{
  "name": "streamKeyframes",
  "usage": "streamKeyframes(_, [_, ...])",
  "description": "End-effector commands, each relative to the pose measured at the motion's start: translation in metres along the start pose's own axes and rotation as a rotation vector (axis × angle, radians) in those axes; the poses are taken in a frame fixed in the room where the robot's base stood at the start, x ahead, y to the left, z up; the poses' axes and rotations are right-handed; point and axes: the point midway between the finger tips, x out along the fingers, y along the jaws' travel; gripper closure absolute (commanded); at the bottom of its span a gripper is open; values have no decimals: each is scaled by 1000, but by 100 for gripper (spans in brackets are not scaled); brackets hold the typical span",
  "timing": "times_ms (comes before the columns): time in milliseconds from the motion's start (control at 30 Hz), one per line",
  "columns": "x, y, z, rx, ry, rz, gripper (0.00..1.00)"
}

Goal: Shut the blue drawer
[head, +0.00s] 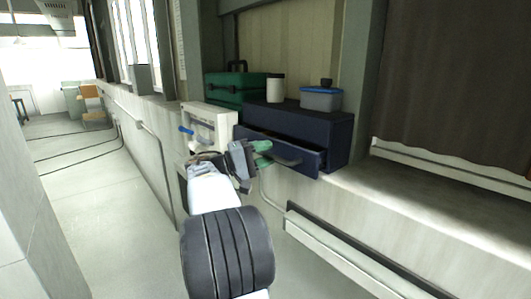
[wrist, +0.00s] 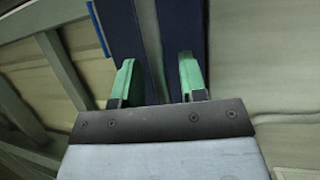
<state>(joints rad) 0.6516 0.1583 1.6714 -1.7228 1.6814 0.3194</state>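The blue drawer (head: 306,161) is pulled part way out of a dark navy cabinet (head: 333,131), with its inside showing from above. A grey handle (head: 288,161) is on its front. My gripper (head: 263,153) is in front of the drawer's left part, left of the handle; I cannot tell whether it touches. In the wrist view, my gripper's green fingers (wrist: 157,78) stand apart with nothing seen held between them. Dark blue surfaces (wrist: 182,28) lie beyond the fingers, with a grey strip between them.
On the cabinet stand a white canister (head: 275,89) and a blue-lidded container (head: 321,98). A green case (head: 235,88) is behind left, and a pale box with a blue handle (head: 209,124) is beside the cabinet.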

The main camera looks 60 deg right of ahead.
Motion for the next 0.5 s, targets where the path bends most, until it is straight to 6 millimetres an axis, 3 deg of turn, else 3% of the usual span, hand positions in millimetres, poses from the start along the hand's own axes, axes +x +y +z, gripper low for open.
streamKeyframes(267, [1, 0, 0, 0, 0, 0, 61])
streamKeyframes(500, [1, 0, 0, 0, 0, 0, 84])
